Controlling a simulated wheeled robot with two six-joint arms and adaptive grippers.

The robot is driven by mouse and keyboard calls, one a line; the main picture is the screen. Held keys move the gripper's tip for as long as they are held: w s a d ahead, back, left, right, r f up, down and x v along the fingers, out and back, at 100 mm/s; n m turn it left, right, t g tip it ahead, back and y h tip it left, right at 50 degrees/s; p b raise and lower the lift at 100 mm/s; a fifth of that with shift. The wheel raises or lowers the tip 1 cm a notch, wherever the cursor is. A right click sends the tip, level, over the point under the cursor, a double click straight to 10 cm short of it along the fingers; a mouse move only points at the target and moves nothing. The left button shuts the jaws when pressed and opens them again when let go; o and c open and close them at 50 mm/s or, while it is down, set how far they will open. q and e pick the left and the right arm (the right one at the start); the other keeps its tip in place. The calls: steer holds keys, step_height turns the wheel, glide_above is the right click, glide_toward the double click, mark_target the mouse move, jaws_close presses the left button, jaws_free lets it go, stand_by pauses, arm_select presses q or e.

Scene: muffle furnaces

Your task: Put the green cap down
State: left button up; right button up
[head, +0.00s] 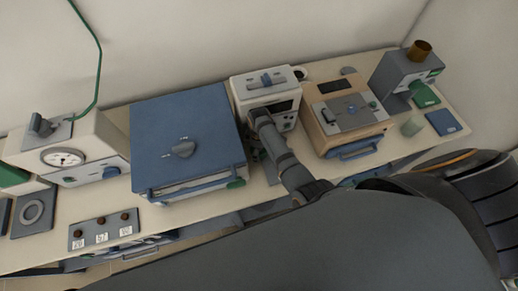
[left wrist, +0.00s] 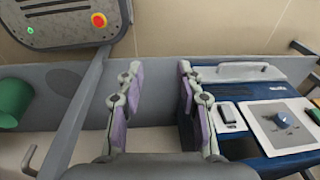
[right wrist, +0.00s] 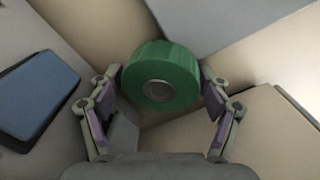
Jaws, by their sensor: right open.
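The green cap (right wrist: 162,75) is a thick round disc with a grey hole in its middle, in the right wrist view. It lies between the fingertips of my right gripper (right wrist: 161,78), which is open. The fingers stand on either side of the cap, close to its edges; I cannot tell whether either touches it. What supports the cap from below is hidden. In the head view my right arm reaches to the front of the white device (head: 262,81), and the cap cannot be made out there. My left gripper (left wrist: 160,73) is open and empty in the left wrist view.
A blue furnace (head: 187,125) stands left of the white device and a beige box (head: 341,102) right of it. A grey apparatus (head: 405,75) is at the far right. A knob panel (head: 104,230) lies at the front left. A green container (left wrist: 14,102) shows in the left wrist view.

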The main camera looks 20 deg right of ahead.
steer(key=shift+r, duration=0.2)
step_height(320, 180, up, 7)
steer(key=p, duration=0.6)
arm_select(q)
steer(key=r, duration=0.2)
steer(key=s+r, duration=0.1)
steer(key=r, duration=0.2)
steer(key=shift+r+b, duration=0.1)
steer(key=shift+b, duration=0.2)
arm_select(e)
step_height(320, 180, up, 5)
steer(key=shift+r, duration=0.15)
